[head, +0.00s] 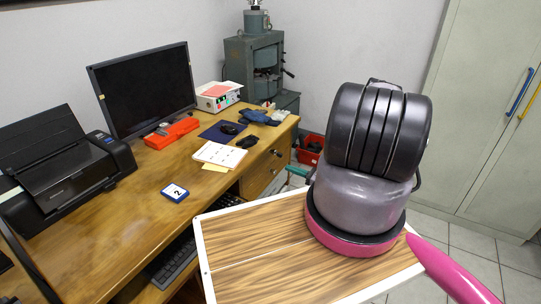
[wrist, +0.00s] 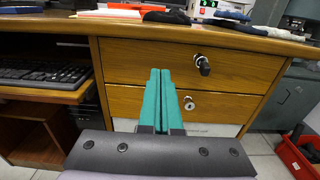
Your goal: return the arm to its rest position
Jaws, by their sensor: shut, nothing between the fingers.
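My gripper (wrist: 160,76) shows in the wrist view with its two teal fingers pressed together, shut and empty. The fingers point toward the wooden drawer fronts (wrist: 190,72) of the desk, apart from them as far as I can tell. In the head view, my arm is folded up at the right of the picture, with its dark, grey and pink links in front. Only a bit of teal of my gripper (head: 297,172) shows at the left edge of the arm, near the desk's drawer side. The rest of the gripper is hidden behind the arm.
The desk (head: 130,215) holds a monitor (head: 148,85), a printer (head: 62,165), a blue block marked 2 (head: 174,193) and a power supply box (head: 217,97). A red crate (head: 308,150) stands on the floor. Tall cabinets (head: 480,120) are at the right.

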